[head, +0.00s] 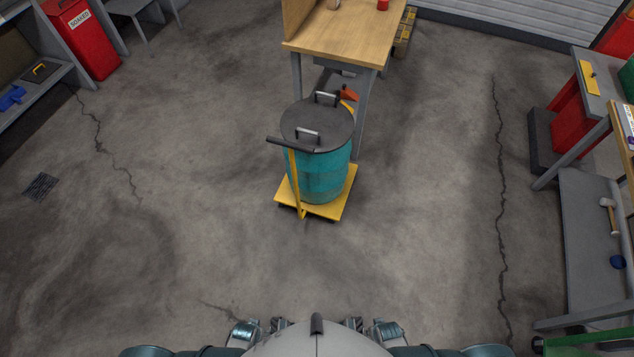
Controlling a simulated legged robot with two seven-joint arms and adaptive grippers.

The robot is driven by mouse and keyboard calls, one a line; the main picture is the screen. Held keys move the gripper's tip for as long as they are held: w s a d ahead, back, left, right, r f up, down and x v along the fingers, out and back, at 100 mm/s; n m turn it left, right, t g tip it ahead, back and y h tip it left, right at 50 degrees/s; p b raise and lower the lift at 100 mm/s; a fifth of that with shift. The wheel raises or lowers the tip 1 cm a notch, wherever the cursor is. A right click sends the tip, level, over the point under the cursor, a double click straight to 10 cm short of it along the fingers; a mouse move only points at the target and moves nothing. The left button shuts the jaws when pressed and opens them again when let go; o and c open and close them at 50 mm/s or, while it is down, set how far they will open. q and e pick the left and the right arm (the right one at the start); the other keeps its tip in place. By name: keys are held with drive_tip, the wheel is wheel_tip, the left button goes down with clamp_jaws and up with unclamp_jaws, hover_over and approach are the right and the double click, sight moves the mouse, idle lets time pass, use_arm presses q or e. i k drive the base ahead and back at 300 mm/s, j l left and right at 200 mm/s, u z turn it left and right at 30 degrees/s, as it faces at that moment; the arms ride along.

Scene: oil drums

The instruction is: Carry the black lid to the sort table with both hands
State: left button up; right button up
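The black lid (318,117) lies flat on top of a teal drum (325,178), ahead of me near the middle of the head view. It has two metal handles, one at its far side and one at its near side. The drum stands on a yellow dolly (324,210). My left gripper (278,326) and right gripper (354,324) are low at the bottom edge, close to my body and well away from the lid. They are small and partly hidden, so their fingers are unclear. I cannot tell which table is the sort table.
The dolly's dark push bar (289,143) stands at the drum's left. A wood-topped bench (350,30) stands just behind the drum. A red bin (85,40) stands far left. Floor between me and the drum is clear.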

sight(354, 29)
drive_tip(key=i+l+u, duration=0.15)
drive_tip(key=u, duration=0.3)
drive_tip(key=i+l+u, duration=0.1)
drive_tip(key=u, duration=0.4)
drive_tip(key=l+u, duration=0.45)
drive_tip(key=i+j, duration=0.05)
drive_tip(key=j, duration=0.05)
